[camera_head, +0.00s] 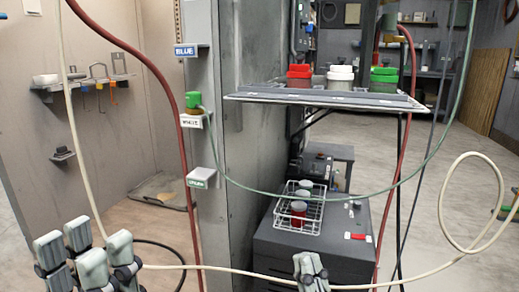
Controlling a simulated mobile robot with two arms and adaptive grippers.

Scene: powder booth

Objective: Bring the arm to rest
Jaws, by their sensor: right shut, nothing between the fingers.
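My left gripper (85,260) is at the bottom left corner. Its grey fingertips stand apart from one another, and I see nothing held between them. My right gripper (311,270) shows at the bottom edge, right of the middle, in front of the dark cabinet. Its fingers are together and empty. Most of both arms is out of the picture.
A shelf (240,96) carries red, white and green-topped cups. A wire basket (268,222) with several cups stands on a dark cabinet (345,262). A post with labelled brackets (193,118) stands left of it. A cream hose (210,267) crosses near both grippers.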

